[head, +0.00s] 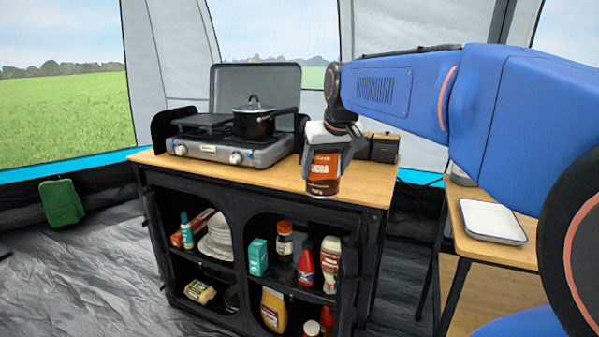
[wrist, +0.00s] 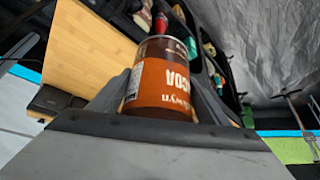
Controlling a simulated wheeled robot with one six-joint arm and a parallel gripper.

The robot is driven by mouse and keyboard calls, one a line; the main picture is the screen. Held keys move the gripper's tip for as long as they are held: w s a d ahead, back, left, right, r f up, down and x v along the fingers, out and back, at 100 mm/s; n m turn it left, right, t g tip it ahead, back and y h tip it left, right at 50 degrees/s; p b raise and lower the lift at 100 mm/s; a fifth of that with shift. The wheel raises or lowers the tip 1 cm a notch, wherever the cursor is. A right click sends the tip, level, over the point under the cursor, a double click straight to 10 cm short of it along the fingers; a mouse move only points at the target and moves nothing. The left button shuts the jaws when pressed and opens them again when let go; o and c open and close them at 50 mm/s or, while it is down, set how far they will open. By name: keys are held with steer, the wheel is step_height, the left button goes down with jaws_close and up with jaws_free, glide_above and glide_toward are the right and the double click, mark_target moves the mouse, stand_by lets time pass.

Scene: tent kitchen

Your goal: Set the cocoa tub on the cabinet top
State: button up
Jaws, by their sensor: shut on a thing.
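The cocoa tub (head: 323,180) is a brown and orange-red cylinder with a label. My gripper (head: 330,150) is shut on it from above and holds it upright near the front right edge of the cabinet top (head: 275,174). In the wrist view the tub (wrist: 163,82) sits between the fingers, with the word COCOA partly readable, and the wooden top (wrist: 85,60) shows to its left. The fingers and palm hide part of the tub. I cannot tell whether its base touches the wood.
A camp stove (head: 228,146) with a lidded pot (head: 254,121) fills the left of the cabinet top. Dark canisters (head: 384,147) stand at the back right. A side table with a white tray (head: 491,221) stands at right.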

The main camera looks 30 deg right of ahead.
steer(key=shift+w+d+r, duration=0.1)
steer(key=shift+w+r, duration=0.1)
steer(key=shift+r, duration=0.05)
steer(key=shift+w+d+f, duration=0.55)
steer(key=shift+w+d, duration=0.2)
steer(key=shift+w, duration=2.15)
steer(key=shift+w+d+f, duration=0.6)
steer(key=shift+w+d, duration=0.1)
steer(key=shift+w, duration=2.2)
steer(key=shift+w+d+f, duration=0.55)
steer(key=shift+w+d, duration=0.2)
steer(key=shift+w, duration=2.15)
steer(key=shift+f, duration=0.1)
steer(key=o, duration=1.3)
steer(key=v, duration=1.2)
